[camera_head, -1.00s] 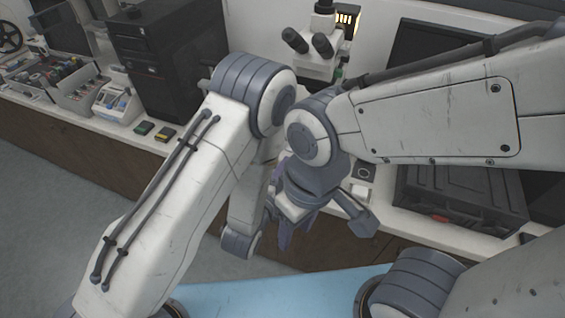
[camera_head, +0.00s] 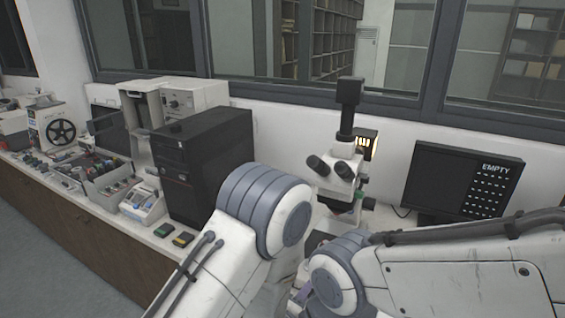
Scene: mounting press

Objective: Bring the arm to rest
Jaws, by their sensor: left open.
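My left arm (camera_head: 265,215) comes in from the lower left, its grey-banded elbow joint raised in front of the counter. My right arm (camera_head: 460,265) comes in from the right, and its rounded joint (camera_head: 335,285) is beside the left elbow. Only a small part of my left gripper (camera_head: 301,296) shows low between the two arms. It is open; the arm links and the picture's bottom edge hide most of it, so I cannot see what lies between its fingers. My right gripper is not in view.
A white microscope (camera_head: 338,175) stands behind the arms. A black computer tower (camera_head: 205,165) is left of it, with small dark boxes (camera_head: 173,234) in front. A monitor (camera_head: 462,180) reading "EMPTY" is at the right. Parts trays (camera_head: 100,185) fill the counter's left.

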